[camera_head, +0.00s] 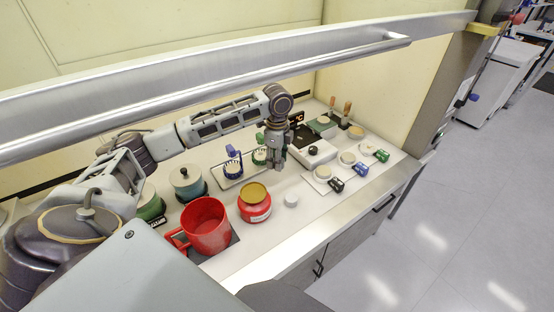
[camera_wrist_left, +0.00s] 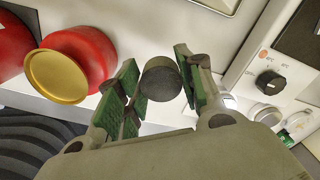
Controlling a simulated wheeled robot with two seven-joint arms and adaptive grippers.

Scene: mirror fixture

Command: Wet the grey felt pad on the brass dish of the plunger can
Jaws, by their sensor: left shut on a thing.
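The plunger can (camera_head: 256,211) is red and stands upright on the bench, with a round brass dish (camera_head: 254,192) on top. In the left wrist view the can (camera_wrist_left: 93,52) and its dish (camera_wrist_left: 57,76) are at the left. My left gripper (camera_head: 275,160) is behind and to the right of the can, above the bench and apart from the dish. In the left wrist view its green-lined fingers (camera_wrist_left: 158,80) are shut on a dark grey round piece, apparently the felt pad (camera_wrist_left: 161,80). The head view hides the pad. My right gripper is not in view.
A red mug (camera_head: 207,226) stands left of the can and a small white cylinder (camera_head: 291,201) to its right. A white device with a black knob (camera_head: 313,150) is right of the gripper. Several small dishes stand farther right. The bench's front strip is clear.

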